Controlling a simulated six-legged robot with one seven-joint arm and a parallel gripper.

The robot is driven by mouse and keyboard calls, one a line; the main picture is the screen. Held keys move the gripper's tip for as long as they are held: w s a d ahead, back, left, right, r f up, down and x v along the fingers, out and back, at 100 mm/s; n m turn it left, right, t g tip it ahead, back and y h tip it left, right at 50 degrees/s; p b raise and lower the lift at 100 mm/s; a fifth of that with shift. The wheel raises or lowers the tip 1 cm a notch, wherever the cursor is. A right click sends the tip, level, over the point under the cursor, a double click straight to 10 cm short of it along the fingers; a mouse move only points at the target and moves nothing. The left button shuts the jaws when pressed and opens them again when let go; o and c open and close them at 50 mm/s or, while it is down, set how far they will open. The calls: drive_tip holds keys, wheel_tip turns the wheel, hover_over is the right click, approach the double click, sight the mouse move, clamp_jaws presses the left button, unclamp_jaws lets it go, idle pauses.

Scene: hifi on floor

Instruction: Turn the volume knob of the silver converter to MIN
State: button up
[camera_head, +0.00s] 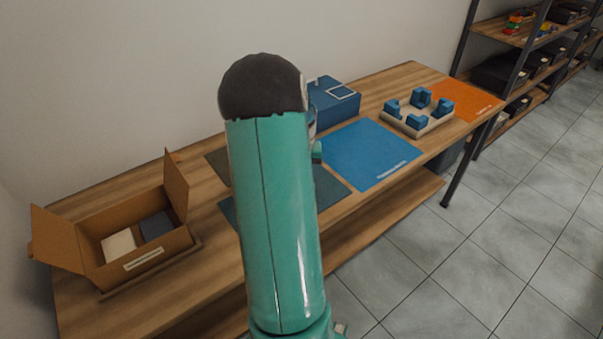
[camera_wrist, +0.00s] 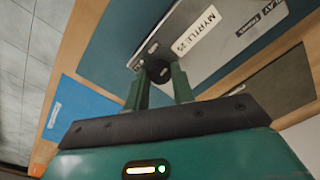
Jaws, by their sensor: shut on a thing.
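The silver converter (camera_wrist: 222,38) fills the upper middle of the wrist view. Its front panel carries a white label reading MYRTLE 25 and a second label with text. Its black volume knob (camera_wrist: 158,72) is near the panel's lower left corner. My gripper (camera_wrist: 159,82) has its two green fingers on either side of the knob and is shut on it. The knob's pointer and any MIN mark cannot be read. In the head view my arm hides the converter and the knob.
On the wooden table (camera_head: 404,78) are a blue mat (camera_head: 370,150), a blue box (camera_head: 338,105), a beige tray (camera_head: 432,124) with blue blocks, and an orange mat (camera_head: 466,98). An open cardboard box (camera_head: 165,243) stands at left. Shelves (camera_head: 497,32) stand at right.

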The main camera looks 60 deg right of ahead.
drive_tip(key=shift+n, duration=2.3)
drive_tip(key=o, duration=1)
drive_tip(key=shift+r, duration=0.1)
wheel_tip(320, 180, up, 14)
